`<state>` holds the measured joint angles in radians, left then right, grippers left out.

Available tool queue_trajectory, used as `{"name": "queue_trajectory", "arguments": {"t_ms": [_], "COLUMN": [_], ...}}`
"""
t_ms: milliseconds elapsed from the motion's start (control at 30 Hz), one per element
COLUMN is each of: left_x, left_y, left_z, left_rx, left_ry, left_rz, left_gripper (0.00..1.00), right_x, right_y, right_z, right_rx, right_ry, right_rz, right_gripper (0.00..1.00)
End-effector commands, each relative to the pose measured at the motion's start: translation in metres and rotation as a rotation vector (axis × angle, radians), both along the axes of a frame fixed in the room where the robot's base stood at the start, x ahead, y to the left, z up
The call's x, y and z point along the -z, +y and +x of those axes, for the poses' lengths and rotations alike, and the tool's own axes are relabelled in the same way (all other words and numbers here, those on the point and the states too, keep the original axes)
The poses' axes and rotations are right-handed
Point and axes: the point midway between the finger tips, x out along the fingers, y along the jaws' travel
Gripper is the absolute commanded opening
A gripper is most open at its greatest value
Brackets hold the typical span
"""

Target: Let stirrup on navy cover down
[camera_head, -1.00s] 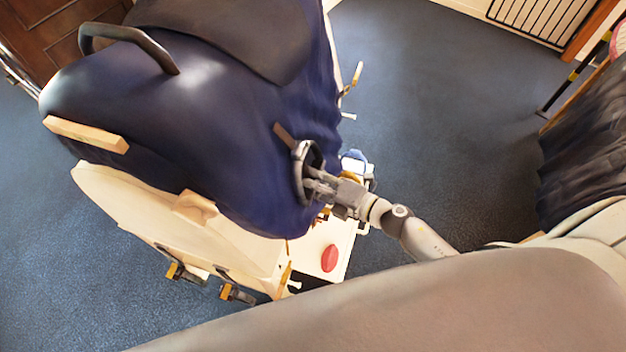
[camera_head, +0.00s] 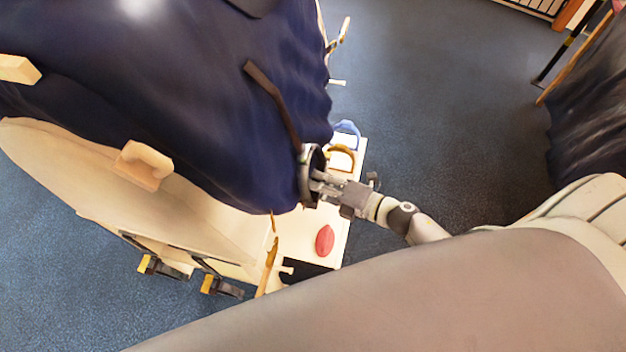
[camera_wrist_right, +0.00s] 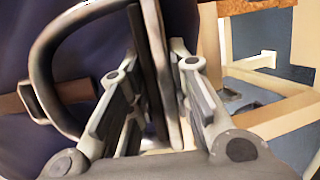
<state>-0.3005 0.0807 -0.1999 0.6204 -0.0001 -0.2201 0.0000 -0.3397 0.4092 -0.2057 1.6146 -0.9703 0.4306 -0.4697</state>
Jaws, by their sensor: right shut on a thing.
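The navy cover (camera_head: 200,95) drapes over a rounded wooden body in the head view. A brown strap (camera_head: 272,95) runs down its side to the metal stirrup (camera_head: 305,165) near the lower edge. My right gripper (camera_head: 318,184) comes in from the right and is shut on the stirrup. In the right wrist view the stirrup's curved bow (camera_wrist_right: 42,48) arches left of the fingers, and the strap (camera_wrist_right: 45,97) passes through it against the cover (camera_wrist_right: 18,75). The fingers (camera_wrist_right: 155,80) close on the stirrup's flat bar. My left gripper is not in view.
A pale shelf (camera_head: 310,245) below holds a red oval (camera_head: 325,240), a yellow curved piece (camera_head: 341,158) and a blue one (camera_head: 347,133). Wooden pegs (camera_head: 143,166) stick out of the body. The blue floor (camera_head: 440,90) right of it is open.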

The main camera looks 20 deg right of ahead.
Motion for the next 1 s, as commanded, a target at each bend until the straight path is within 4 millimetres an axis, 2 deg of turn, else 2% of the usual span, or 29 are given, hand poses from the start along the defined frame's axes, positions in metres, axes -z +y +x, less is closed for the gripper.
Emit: {"name": "queue_trajectory", "arguments": {"t_ms": [33, 200, 733, 767, 800, 900, 1000], "left_x": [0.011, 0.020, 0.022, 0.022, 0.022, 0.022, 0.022], "left_y": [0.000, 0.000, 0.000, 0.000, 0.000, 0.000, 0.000], "left_z": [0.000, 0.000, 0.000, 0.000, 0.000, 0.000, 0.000], "left_rx": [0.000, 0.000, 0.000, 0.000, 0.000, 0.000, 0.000], "left_ry": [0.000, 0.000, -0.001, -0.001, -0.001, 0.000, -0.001], "left_rz": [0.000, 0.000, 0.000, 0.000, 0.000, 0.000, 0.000], "left_gripper": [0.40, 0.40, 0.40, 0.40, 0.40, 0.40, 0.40], "right_x": [0.011, 0.021, 0.024, 0.024, 0.024, 0.024, 0.025], "right_y": [-0.001, -0.004, -0.005, -0.005, -0.005, -0.005, -0.005], "right_z": [-0.001, -0.003, -0.003, -0.003, -0.003, -0.003, -0.003], "right_rx": [0.000, 0.000, -0.001, -0.001, -0.001, -0.001, -0.001], "right_ry": [-0.001, -0.002, -0.001, -0.001, -0.001, -0.001, -0.001], "right_rz": [0.001, 0.001, 0.001, 0.001, 0.001, 0.001, 0.001], "right_gripper": [0.00, 0.00, 0.00, 0.23, 0.28, 0.41, 0.41]}}
